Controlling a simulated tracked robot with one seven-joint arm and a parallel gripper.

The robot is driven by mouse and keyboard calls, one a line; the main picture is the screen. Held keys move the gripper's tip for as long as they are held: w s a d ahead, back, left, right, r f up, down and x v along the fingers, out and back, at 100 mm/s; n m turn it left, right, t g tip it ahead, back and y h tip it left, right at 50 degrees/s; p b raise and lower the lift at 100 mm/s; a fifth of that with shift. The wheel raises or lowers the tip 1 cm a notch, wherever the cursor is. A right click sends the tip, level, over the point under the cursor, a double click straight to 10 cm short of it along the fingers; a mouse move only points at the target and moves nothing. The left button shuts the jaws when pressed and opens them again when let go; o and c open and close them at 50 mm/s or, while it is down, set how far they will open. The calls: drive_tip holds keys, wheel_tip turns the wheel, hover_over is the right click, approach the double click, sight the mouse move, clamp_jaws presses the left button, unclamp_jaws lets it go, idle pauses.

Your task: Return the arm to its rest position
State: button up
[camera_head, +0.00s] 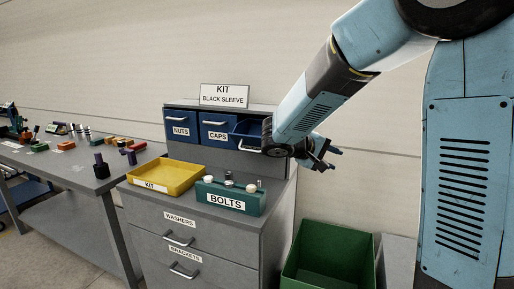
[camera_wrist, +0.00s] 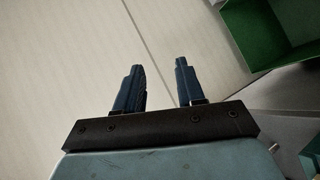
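My gripper (camera_head: 326,158) hangs at the end of my blue arm, in front of the right end of the blue drawer unit in the head view. In the wrist view my gripper (camera_wrist: 160,75) shows two dark blue fingers apart with nothing between them. They point toward the pale wall. The blue drawers are labelled NUTS (camera_head: 180,122) and CAPS (camera_head: 217,128). A third blue drawer (camera_head: 250,130) at the right looks pulled out and is partly hidden by my arm, so its label does not show.
The grey cabinet (camera_head: 213,268) carries a yellow KIT tray (camera_head: 188,177), a green BOLTS holder (camera_head: 213,188) and a KIT BLACK SLEEVE sign (camera_head: 225,95). A green bin (camera_head: 328,238) stands to its right; it also shows in the wrist view (camera_wrist: 250,38). A cluttered grey workbench (camera_head: 60,165) stands left.

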drive_tip(key=s+d+r+m+y, duration=0.1)
drive_tip(key=s+y, duration=0.4)
drive_tip(key=s, duration=0.8)
drive_tip(key=s+d+r+m+y, duration=0.1)
drive_tip(key=s+y, duration=0.5)
drive_tip(key=s, duration=0.8)
drive_tip(key=shift+r+m, duration=0.65)
drive_tip(key=shift+m, duration=0.75)
drive_tip(key=shift+o, duration=0.4)
drive_tip(key=shift+a, duration=0.1)
